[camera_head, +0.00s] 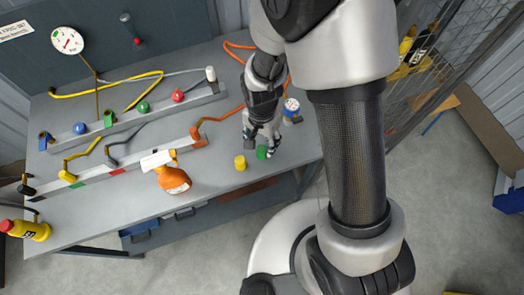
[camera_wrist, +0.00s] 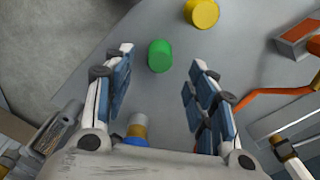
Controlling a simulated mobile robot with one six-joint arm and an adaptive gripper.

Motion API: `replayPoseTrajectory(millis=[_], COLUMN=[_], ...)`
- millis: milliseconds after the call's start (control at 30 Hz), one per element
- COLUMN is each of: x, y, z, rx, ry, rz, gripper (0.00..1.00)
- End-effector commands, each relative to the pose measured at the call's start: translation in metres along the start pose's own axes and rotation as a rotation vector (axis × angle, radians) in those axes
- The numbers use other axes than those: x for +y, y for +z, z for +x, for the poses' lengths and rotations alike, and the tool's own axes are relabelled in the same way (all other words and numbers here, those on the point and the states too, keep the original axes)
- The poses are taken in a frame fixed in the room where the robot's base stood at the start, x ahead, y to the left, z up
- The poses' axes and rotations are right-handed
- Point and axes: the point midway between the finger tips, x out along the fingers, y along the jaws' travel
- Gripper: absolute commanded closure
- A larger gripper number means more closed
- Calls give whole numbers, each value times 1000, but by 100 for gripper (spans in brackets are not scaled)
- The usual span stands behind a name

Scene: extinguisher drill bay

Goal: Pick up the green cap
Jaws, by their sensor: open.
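The green cap (camera_head: 262,152) stands on the grey workbench close to its front edge, just right of a yellow cap (camera_head: 240,162). In the wrist view the green cap (camera_wrist: 160,56) lies ahead of the fingers, between their lines and a little beyond the tips. The yellow cap (camera_wrist: 202,13) is farther ahead and to the right. My gripper (camera_head: 262,146) is low over the bench beside the green cap. In the wrist view my gripper (camera_wrist: 160,72) is open, with its two fingers wide apart and nothing between them.
A blue-and-white gauge-like item (camera_head: 291,106) is behind and right of my gripper. Orange hose (camera_head: 222,121) runs over the bench nearby. Two rails (camera_head: 130,121) with coloured knobs and hoses lie to the left.

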Motion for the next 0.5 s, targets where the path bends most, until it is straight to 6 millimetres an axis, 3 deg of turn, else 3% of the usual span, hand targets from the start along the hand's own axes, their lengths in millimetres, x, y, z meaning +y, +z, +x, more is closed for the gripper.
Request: replayPoseTrajectory(millis=[100,333,500], x=[0,0,0], y=[0,-1,-3], z=[14,26,53], rx=[0,1,0], ry=[0,-1,0], rz=[0,0,0], gripper=[48,48,48])
